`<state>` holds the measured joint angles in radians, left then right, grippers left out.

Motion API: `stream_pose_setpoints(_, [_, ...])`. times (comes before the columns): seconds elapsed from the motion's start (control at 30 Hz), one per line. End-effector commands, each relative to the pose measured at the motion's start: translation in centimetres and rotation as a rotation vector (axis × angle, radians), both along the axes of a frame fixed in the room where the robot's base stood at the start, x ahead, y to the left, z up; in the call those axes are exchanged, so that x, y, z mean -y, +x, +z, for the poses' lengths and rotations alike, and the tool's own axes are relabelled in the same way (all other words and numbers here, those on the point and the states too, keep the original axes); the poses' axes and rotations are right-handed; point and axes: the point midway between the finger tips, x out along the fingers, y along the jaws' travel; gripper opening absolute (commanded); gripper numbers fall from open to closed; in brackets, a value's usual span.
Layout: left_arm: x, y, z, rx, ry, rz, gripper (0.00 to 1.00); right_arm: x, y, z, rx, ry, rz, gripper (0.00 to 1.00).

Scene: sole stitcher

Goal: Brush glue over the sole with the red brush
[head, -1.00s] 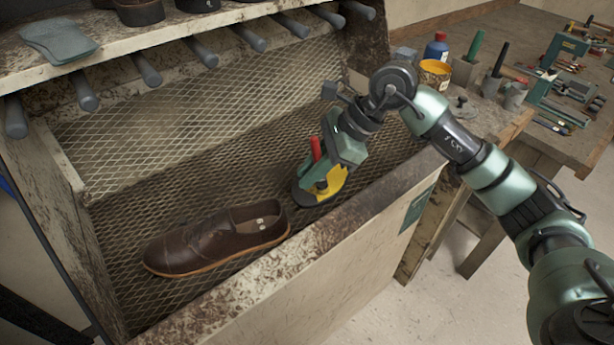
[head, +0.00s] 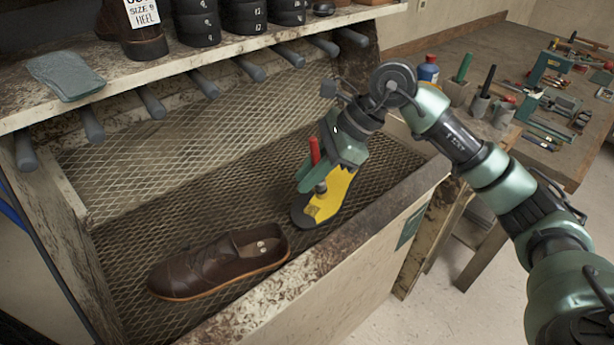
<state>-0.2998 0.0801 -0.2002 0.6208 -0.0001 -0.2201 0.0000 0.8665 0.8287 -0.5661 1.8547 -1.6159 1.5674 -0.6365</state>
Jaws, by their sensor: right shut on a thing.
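The red brush (head: 315,152) is in my right gripper (head: 317,177), which is shut on it. The brush handle points up and its lower end is over the sole (head: 300,213). The sole is dark and lies on the wire mesh, with a broad yellow layer over much of its visible upper face. I cannot tell whether the bristles touch it, and my gripper hides part of it. My left gripper is not in view.
A brown shoe (head: 220,263) lies on the mesh (head: 130,230), just left of the sole. The worn front wall (head: 330,258) of the booth rises on the near side. Pegs (head: 152,103) stick out under the shelf above.

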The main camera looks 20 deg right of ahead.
Motion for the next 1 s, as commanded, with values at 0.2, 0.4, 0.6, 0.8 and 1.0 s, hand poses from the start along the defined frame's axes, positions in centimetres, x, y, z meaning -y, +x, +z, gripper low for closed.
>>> stream_pose_setpoints(0.2, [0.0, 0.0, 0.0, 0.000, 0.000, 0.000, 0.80, 0.0, 0.0, 0.0, 0.000, 0.000, 0.000, 0.00])
stream_pose_setpoints(0.4, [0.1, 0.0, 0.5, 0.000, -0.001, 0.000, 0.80, 0.0, 0.0, 0.9, 0.002, 0.000, -0.001, 0.00])
stream_pose_setpoints(0.6, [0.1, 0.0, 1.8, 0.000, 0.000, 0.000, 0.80, 0.0, 0.0, 3.3, 0.001, -0.001, -0.001, 0.00])
stream_pose_setpoints(0.8, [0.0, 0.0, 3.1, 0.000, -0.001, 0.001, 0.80, 0.0, 0.0, 5.6, 0.002, -0.001, 0.000, 0.00])
stream_pose_setpoints(1.0, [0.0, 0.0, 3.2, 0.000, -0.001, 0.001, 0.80, 0.0, 0.0, 6.0, 0.001, -0.001, -0.001, 0.00])
